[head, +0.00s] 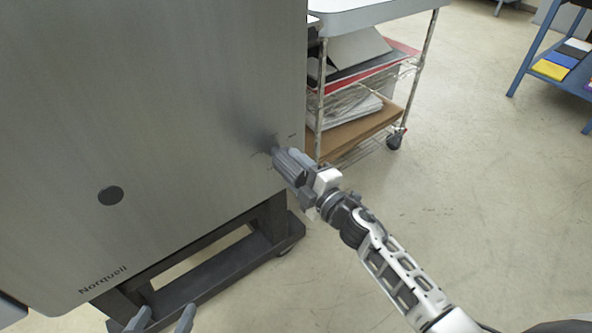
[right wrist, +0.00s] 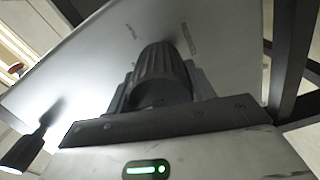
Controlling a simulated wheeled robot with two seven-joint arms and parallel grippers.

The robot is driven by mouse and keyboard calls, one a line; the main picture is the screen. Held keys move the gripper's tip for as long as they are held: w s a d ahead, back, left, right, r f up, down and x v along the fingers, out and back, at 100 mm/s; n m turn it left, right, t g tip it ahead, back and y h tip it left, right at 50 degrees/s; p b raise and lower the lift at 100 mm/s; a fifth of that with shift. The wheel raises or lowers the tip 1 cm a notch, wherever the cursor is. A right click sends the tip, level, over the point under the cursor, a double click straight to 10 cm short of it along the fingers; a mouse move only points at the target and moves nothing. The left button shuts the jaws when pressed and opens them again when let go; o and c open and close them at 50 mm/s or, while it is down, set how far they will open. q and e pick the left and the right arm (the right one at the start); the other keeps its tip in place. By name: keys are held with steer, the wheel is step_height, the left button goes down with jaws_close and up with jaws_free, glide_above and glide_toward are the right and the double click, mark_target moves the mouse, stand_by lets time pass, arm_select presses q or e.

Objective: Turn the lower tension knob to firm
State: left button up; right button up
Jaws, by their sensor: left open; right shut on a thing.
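The dark ribbed tension knob (right wrist: 163,75) stands out from the grey machine panel (head: 150,90), near its right edge in the head view. My right gripper (head: 284,162) is shut on it, with a finger on either side in the right wrist view. Small marks (right wrist: 188,38) show on the panel around the knob, too small to read. The knob's pointer and setting cannot be told. My left gripper (head: 160,319) is open and empty at the bottom edge of the head view, below the panel and away from the knob.
A wire cart (head: 375,125) with papers and boards stands behind at right. A blue rack (head: 530,65) is at far right. The floor (head: 470,190) between is clear.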

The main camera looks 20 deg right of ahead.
stand_by(0.5)
steer(key=o, duration=1)
steer(key=shift+c, duration=0.2)
steer(key=shift+s, duration=0.15)
steer(key=v, duration=1.5)
steer(key=shift+s+d, duration=0.2)
steer(key=shift+s, duration=0.15)
steer(key=shift+r, duration=0.1)
